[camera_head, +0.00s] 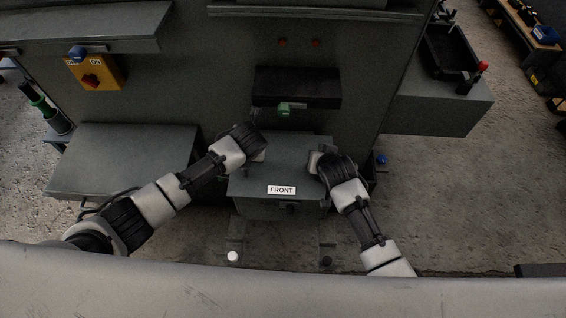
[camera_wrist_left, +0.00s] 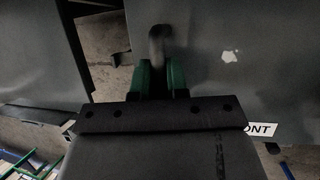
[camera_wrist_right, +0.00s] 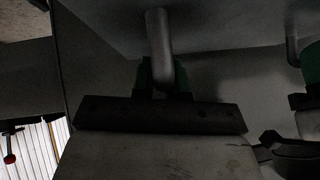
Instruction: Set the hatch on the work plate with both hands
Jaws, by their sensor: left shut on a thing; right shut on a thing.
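The hatch (camera_head: 282,172) is a dark grey panel with a white FRONT label, in the middle of the head view. My left gripper (camera_head: 252,159) is shut on a bar handle at its left side; that grey handle (camera_wrist_left: 157,42) stands between green fingers in the left wrist view. My right gripper (camera_head: 318,163) is shut on the handle at the right side, and this handle (camera_wrist_right: 159,45) shows between its green fingers in the right wrist view. The work plate cannot be told apart from the grey surfaces around the hatch. Whether the hatch touches anything beneath is unclear.
A grey machine wall (camera_head: 210,75) with a black ledge (camera_head: 297,88) and a green knob (camera_head: 285,108) stands behind the hatch. A grey block (camera_head: 125,155) is at left. A side shelf (camera_head: 435,112) with a black tray (camera_head: 448,50) is at right. Open floor lies right.

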